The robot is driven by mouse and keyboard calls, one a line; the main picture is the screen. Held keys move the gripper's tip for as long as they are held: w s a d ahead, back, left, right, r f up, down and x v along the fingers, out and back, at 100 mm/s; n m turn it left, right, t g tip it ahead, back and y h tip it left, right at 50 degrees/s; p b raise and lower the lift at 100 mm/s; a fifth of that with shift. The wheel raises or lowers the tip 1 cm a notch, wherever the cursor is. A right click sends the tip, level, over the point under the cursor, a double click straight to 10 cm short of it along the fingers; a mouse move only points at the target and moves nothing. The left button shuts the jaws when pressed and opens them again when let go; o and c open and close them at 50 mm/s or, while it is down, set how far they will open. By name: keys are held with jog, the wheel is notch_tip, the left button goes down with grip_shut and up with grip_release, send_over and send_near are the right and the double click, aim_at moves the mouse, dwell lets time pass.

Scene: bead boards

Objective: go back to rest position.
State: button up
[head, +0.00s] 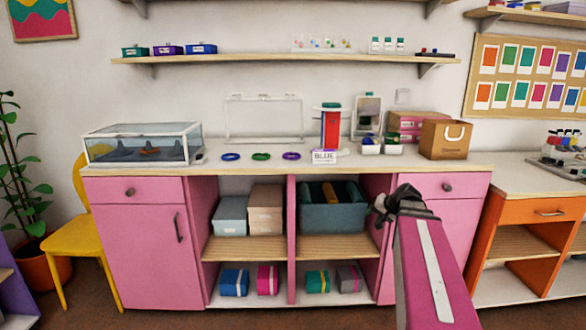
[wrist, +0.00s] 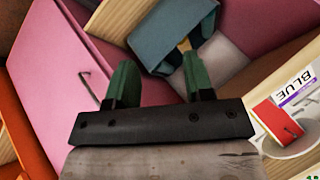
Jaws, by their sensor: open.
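My gripper (head: 384,206) is in front of the pink cabinet, at the front of the right-hand shelf opening and below the countertop. In the wrist view my gripper (wrist: 160,74) has its two green fingers spread apart with nothing between them. The dark teal bin (wrist: 172,32) shows beyond the fingertips; in the head view the bin (head: 335,213) stands on the middle shelf, to the left of my gripper. My gripper appears apart from the bin.
An orange cabinet (head: 520,214) stands at right, a yellow chair (head: 72,248) at left.

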jog(key=s+a+f+n+g+h, duration=0.2)
jog(key=s+a+f+g, duration=0.1)
jog(key=s+a+f, duration=0.3)
jog(key=s+a+f+n+g+h, duration=0.2)
jog(key=s+a+f, duration=0.4)
jog(key=s+f, duration=0.4)
notch_tip(320, 180, down, 4)
jog(key=shift+f+g+h, duration=0.15)
jog(key=shift+g+h, duration=0.35)
jog(key=shift+g, duration=0.6)
